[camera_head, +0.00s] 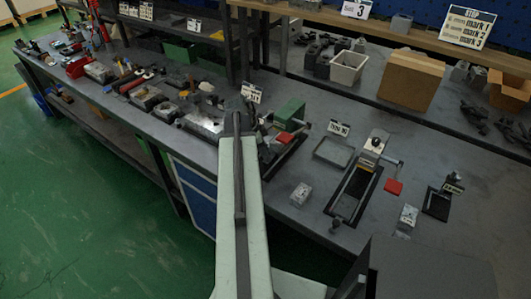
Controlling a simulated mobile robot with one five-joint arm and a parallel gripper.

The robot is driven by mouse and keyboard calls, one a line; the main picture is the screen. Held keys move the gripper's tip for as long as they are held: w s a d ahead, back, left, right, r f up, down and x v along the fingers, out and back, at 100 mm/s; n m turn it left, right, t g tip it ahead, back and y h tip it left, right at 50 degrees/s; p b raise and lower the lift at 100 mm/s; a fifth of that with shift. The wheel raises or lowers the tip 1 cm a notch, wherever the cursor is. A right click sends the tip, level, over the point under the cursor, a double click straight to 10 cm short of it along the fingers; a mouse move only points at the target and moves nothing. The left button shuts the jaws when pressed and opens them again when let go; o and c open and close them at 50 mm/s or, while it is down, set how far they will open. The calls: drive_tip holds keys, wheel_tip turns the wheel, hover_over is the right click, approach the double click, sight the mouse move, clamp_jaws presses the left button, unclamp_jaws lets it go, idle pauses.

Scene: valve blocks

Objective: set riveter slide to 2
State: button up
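A bench device with a pale upright head (372,147) stands on the right half of the bench, with a side handle and a long dark track (350,197) running toward the front edge. A dark knob (336,225) is at the track's near end. A second device with a green body (290,112) stands left of it. I cannot tell which one is the riveter, and slide marks are too small to read. My pale green arm reaches up the middle of the picture. My gripper (239,108) is at its far end, near the green device; its fingers are not distinguishable.
A sign listing marks 1 to 3 (467,27) stands on the back shelf. A cardboard box (411,80) and white bin (348,67) stand behind. The left bench is cluttered.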

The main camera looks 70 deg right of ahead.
clamp_jaws()
idle(1.2)
